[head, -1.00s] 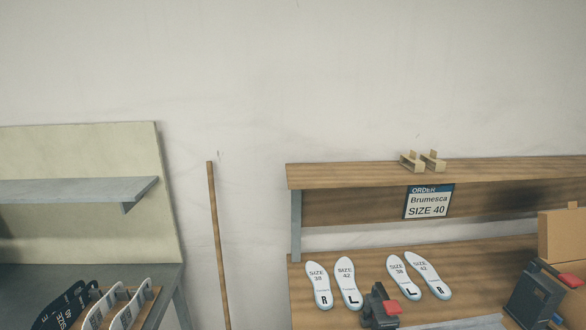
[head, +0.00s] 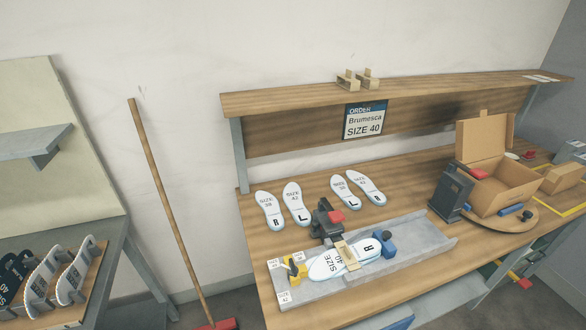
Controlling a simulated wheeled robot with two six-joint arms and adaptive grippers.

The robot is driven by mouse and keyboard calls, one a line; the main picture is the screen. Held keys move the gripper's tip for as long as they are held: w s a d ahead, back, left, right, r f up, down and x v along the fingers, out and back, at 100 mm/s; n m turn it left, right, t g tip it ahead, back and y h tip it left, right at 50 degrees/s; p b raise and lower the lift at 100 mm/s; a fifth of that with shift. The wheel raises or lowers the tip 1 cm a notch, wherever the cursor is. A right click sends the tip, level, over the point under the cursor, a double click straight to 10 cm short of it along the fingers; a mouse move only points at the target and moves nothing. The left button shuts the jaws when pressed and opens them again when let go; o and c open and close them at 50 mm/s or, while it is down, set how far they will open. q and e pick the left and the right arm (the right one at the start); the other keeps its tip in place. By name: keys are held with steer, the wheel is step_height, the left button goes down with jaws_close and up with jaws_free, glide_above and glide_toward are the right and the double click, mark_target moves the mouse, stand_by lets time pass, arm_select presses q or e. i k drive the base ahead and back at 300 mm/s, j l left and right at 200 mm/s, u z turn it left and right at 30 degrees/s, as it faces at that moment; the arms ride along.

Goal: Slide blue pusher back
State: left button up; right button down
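The blue pusher (head: 386,244) sits on a long grey tray (head: 425,237) on the wooden bench, at the right end of a white SIZE 40 insole (head: 325,265) marked R. It appears to touch or nearly touch the insole's end. A tan band (head: 346,257) lies across the middle of the insole. A yellow piece (head: 296,270) stands at the tray's left end, beside small size labels. The tray's channel to the right of the pusher is empty. Neither of my grippers is in view.
A black device with a red part (head: 325,221) stands just behind the tray. White insoles (head: 270,209) lie further back. An open cardboard box (head: 500,184) rests on a round wooden board (head: 521,224) at right, beside another dark device (head: 452,193). A broom (head: 163,190) leans at left.

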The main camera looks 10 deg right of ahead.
mark_target(388, 250)
steer(key=z, duration=1.3)
